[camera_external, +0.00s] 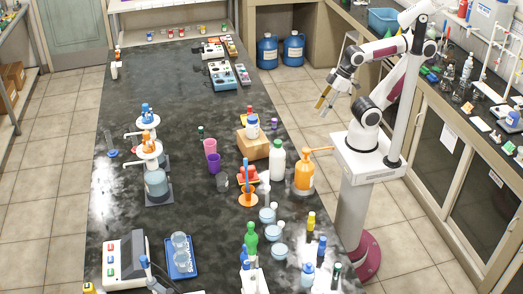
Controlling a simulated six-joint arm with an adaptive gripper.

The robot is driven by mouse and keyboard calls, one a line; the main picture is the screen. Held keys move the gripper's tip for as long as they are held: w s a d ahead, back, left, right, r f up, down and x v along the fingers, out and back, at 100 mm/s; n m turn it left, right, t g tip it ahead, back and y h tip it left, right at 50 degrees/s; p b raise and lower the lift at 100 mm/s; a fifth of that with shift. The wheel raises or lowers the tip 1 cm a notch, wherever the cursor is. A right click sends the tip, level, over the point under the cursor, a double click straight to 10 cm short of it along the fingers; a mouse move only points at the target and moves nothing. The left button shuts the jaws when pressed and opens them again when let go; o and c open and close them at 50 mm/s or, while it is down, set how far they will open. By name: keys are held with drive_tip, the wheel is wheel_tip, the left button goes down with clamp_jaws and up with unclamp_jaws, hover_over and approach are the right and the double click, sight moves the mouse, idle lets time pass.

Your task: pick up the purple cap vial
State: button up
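My gripper (323,104) is held in the air to the right of the dark bench (180,100), above the floor. Its two fingers look apart with nothing between them. A small dark-capped vial (200,131) stands mid-bench, left of a cardboard box. Several small vials with coloured caps stand in front at the lower right of the bench, among them a yellow-capped one (311,221).
The cardboard box (253,147), white bottle (277,160) and orange pump bottle (304,172) stand near the right edge. A green bottle (251,238) and glass dishes crowd the front. The bench's back left is mostly clear.

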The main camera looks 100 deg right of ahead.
drive_tip(key=shift+w+d, duration=0.1)
drive_tip(key=w+d+f+n+t+h, duration=0.3)
drive_tip(key=w+d+n+t+h, duration=0.15)
drive_tip(key=w+d, duration=2)
drive_tip(key=s+f+n+t+y, duration=0.1)
drive_tip(key=s+f+y, duration=0.1)
drive_tip(key=f+y, duration=0.1)
drive_tip(key=s+d+f+n+t+y, duration=0.1)
drive_tip(key=s+f+y, duration=0.1)
drive_tip(key=f, duration=0.3)
drive_tip(key=s+f+n+t+y, duration=0.1)
drive_tip(key=f+y, duration=0.3)
drive_tip(key=shift+s+d+f+n+t+y, duration=0.2)
drive_tip(key=shift+s+d+n+t+y, duration=0.05)
drive_tip(key=shift+s+d+n, duration=0.15)
drive_tip(key=s+y, duration=0.1)
drive_tip(key=s, duration=0.1)
drive_tip(key=s+a+t+y, duration=0.1)
drive_tip(key=s, duration=0.1)
drive_tip(key=s+y, duration=0.1)
drive_tip(key=s, duration=0.1)
drive_tip(key=shift+a+f+m+t, duration=0.25)
drive_tip(key=shift+f+t, duration=0.05)
drive_tip(key=shift+f, duration=0.1)
drive_tip(key=s+f+m+t+h, duration=0.1)
drive_tip(key=s+f+m, duration=0.2)
drive_tip(key=s, duration=0.2)
drive_tip(key=shift+s+d+f+m, duration=0.25)
drive_tip(key=shift+d+m, duration=0.05)
drive_tip(key=shift+w, duration=0.1)
